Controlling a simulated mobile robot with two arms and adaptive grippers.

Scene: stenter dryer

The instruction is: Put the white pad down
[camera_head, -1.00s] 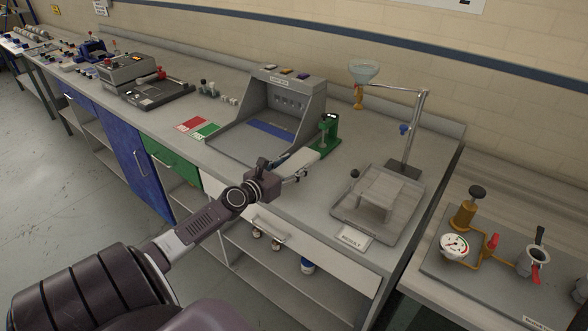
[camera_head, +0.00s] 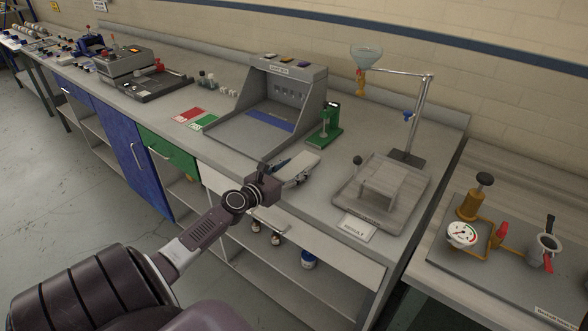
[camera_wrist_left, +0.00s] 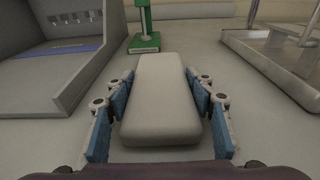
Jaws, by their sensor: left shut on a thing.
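The white pad (camera_wrist_left: 160,92) is a pale rounded block lying lengthwise between the blue-lined fingers of my left gripper (camera_wrist_left: 160,125) in the left wrist view. My left gripper is shut on it. In the head view the pad (camera_head: 300,163) shows at the tip of my left gripper (camera_head: 285,174), over the worktop, between the grey booth and the tray with the RESULT card. I cannot tell whether the pad touches the worktop. My right gripper is not in view.
A green stand (camera_head: 325,128) is just beyond the pad. The grey booth (camera_head: 272,105) is to the left. The grey tray (camera_head: 345,208) with a small platform is to the right, below a funnel (camera_head: 366,58). Some bare worktop (camera_head: 285,205) lies in front.

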